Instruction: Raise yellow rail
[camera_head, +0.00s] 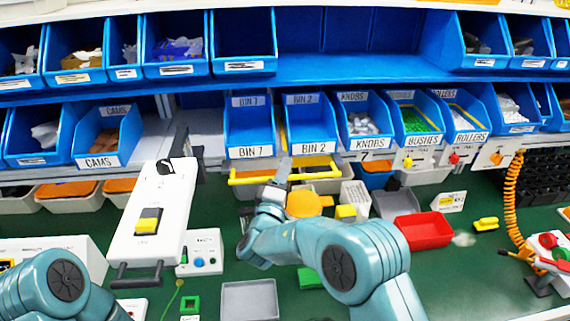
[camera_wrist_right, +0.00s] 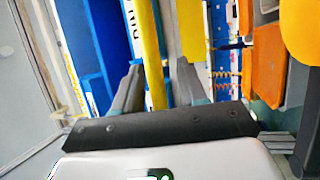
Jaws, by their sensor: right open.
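The yellow rail (camera_head: 252,178) runs across below BIN 1 and BIN 2 in the head view, partly hidden by my right gripper. My right gripper (camera_head: 282,168) reaches up to it from below. In the right wrist view, a yellow bar (camera_wrist_right: 149,45) stands between the two grey fingers of my open right gripper (camera_wrist_right: 158,80). I cannot tell whether either finger touches it. Another yellow piece (camera_wrist_right: 191,32) shows to its right. Only a teal link of my left arm shows at the lower left of the head view; its gripper is out of frame.
Blue bins labelled BIN 1 (camera_head: 249,128) and BIN 2 (camera_head: 311,125) stand above the rail. A white switch box (camera_head: 152,215) stands to the left. Green bench shows at the front right.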

